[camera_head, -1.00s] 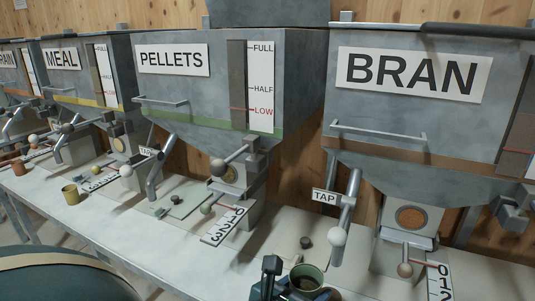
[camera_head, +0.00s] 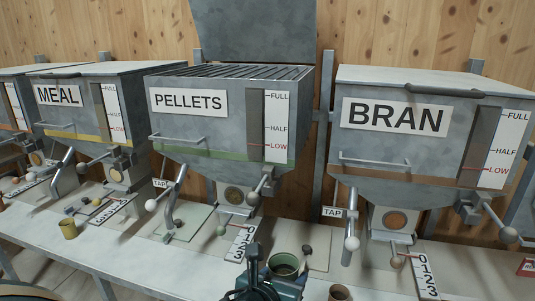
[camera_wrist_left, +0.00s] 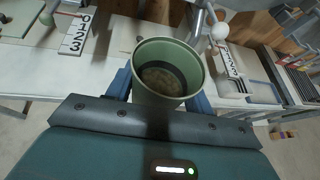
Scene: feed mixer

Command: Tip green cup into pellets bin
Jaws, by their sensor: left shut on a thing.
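The green cup (camera_head: 284,266) is upright above the front of the bench in the head view. In the left wrist view the cup (camera_wrist_left: 165,108) shows grainy brownish contents below its rim. My left gripper (camera_head: 266,277) is shut on the cup, with a blue finger on each side of it in the wrist view. The grey pellets bin (camera_head: 215,146), labelled PELLETS with a green stripe, stands behind and above the cup, left of it. Its lid (camera_head: 255,32) is raised, and slats span its open top. My right gripper is not in view.
The bran bin (camera_head: 400,150) at right and meal bin (camera_head: 60,112) at left have closed lids. Taps and levers stick out below the bins. A yellow cup (camera_head: 68,229) and a brown cup (camera_head: 340,292) stand along the bench's front (camera_head: 130,255).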

